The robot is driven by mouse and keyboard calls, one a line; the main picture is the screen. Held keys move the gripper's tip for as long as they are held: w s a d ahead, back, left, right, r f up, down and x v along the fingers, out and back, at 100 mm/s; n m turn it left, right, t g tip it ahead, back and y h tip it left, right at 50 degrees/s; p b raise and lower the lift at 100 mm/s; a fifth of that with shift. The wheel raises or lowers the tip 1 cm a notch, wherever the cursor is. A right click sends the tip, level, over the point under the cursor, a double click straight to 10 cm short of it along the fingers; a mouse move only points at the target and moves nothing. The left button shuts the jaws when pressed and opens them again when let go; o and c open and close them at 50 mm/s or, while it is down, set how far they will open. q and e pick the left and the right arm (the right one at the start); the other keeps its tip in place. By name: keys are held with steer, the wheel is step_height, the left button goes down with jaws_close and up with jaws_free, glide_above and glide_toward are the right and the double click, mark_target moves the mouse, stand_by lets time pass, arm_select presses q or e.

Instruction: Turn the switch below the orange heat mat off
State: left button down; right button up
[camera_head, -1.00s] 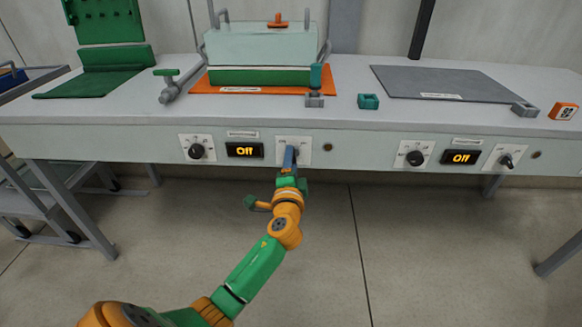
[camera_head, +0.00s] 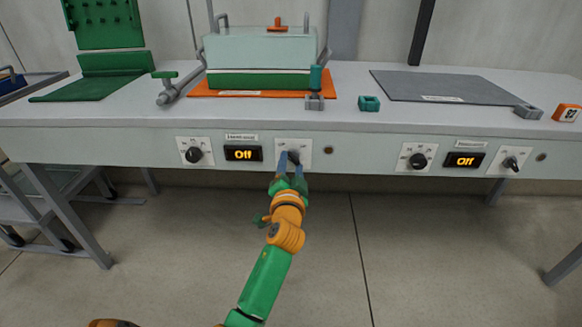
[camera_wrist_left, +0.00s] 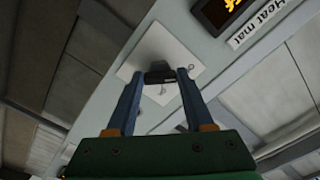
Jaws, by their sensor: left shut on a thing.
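The orange heat mat (camera_head: 280,94) lies on the bench under a pale and green box. Below it on the front panel is a white switch plate (camera_head: 304,146). My left gripper (camera_head: 291,162) is at this plate with two blue fingers. In the left wrist view the fingertips are shut on the black switch knob (camera_wrist_left: 160,77), one on each side. The fingers partly hide the knob in the head view, and its pointer direction is hard to read. The display (camera_head: 243,154) left of the plate reads "Off". My right gripper is not in view.
A black dial (camera_head: 194,154) sits left of the display. A second dial (camera_head: 417,160), "Off" display (camera_head: 464,160) and switch (camera_head: 510,164) are further right, below a grey mat (camera_head: 440,85). The floor before the bench is clear.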

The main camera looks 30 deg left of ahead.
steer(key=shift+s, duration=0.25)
arm_select(q)
steer(key=shift+c, duration=1.4)
jaws_free()
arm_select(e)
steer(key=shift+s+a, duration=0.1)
arm_select(q)
steer(key=v, duration=0.7)
steer(key=shift+p, duration=0.35)
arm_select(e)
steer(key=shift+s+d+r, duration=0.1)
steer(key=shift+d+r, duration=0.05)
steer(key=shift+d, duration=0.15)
